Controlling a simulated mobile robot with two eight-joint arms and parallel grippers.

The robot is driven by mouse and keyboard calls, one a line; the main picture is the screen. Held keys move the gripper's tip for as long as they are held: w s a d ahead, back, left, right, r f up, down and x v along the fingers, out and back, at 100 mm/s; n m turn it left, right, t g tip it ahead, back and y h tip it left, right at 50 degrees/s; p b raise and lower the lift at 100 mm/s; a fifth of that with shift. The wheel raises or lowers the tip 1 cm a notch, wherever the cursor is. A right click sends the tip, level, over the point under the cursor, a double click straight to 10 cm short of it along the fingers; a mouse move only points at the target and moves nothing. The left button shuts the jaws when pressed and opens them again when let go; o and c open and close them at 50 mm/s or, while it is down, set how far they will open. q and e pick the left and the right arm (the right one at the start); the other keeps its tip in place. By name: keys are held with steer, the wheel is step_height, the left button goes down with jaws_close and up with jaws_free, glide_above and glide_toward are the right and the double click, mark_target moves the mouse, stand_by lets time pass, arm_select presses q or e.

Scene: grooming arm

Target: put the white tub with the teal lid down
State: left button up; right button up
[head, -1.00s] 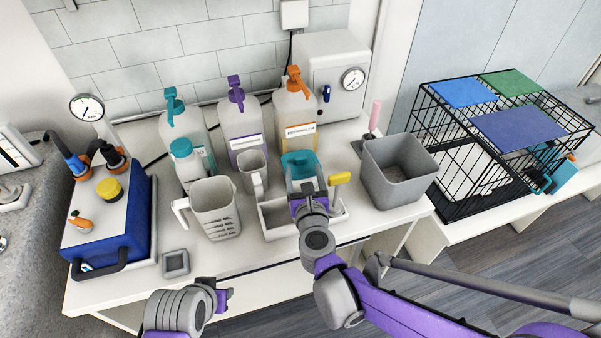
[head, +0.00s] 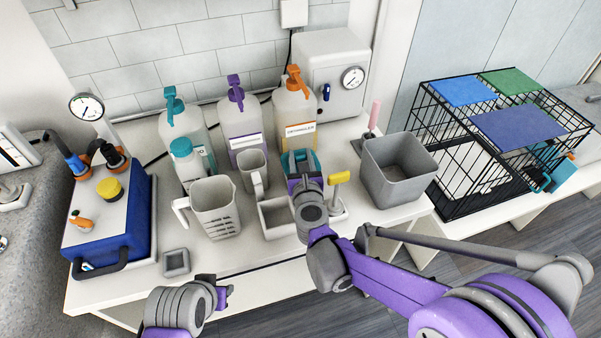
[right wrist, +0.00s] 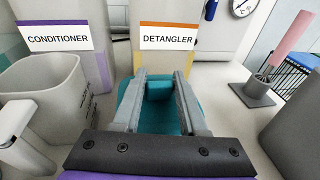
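My right gripper (right wrist: 160,78) points at the back of the counter, over the grey tray. Its two fingers lie on either side of a raised teal block on a wide teal top, which I take as the lid of the white tub (right wrist: 159,90). The teal top also shows in the head view (head: 300,158), partly behind my gripper. Its white body is hidden, and I cannot tell whether its base touches anything. My left gripper (head: 226,297) is low in front of the counter, away from the tub; its fingers are too small to read.
A grey tray (head: 275,218) with a yellow-topped thing (head: 340,177) lies below. A grey bin (head: 398,170) stands right, a measuring jug (head: 214,208) left. Pump bottles (head: 243,125) and a small white bottle with a teal cap (head: 190,166) stand behind. A black crate (head: 470,180) is far right.

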jaws_close()
stand_by(1.0)
